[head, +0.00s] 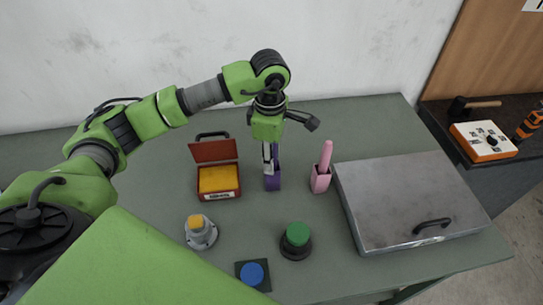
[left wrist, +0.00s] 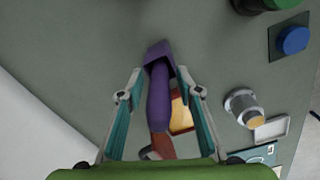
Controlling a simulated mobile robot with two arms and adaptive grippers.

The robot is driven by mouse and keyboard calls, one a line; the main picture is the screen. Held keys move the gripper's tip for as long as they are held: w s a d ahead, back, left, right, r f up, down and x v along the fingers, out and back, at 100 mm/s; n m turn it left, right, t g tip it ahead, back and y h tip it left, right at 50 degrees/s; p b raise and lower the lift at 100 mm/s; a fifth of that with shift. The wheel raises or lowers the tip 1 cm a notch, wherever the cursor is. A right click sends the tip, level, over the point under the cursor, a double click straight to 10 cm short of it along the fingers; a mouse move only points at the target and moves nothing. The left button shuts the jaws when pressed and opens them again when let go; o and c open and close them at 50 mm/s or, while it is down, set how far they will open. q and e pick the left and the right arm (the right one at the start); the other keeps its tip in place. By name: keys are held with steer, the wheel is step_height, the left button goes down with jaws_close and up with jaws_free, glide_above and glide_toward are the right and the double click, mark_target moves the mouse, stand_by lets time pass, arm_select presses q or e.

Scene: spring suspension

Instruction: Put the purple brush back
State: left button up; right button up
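The purple brush (left wrist: 158,100) stands with its lower end in the purple holder (head: 272,183). The holder also shows in the left wrist view (left wrist: 158,51). My left gripper (head: 270,160) is above the holder, pointing down. In the left wrist view its two fingers (left wrist: 161,74) are spread on either side of the brush, with small gaps showing beside the handle. In the head view the gripper hides most of the brush. My right gripper is not in view.
A pink brush in a pink holder (head: 320,181) stands close to the right. A red box with a yellow inside (head: 219,181) is to the left. A yellow-topped knob (head: 201,231), green button (head: 297,236) and blue button (head: 253,274) are nearer. A large metal lid (head: 400,195) covers the right.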

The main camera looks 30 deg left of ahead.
arm_select(q)
steer(key=shift+r, duration=0.35)
step_height(320, 180, up, 10)
steer(key=b, duration=0.3)
steer(key=shift+s+r, duration=0.1)
steer(key=shift+r, duration=0.6)
steer(key=shift+a, duration=0.1)
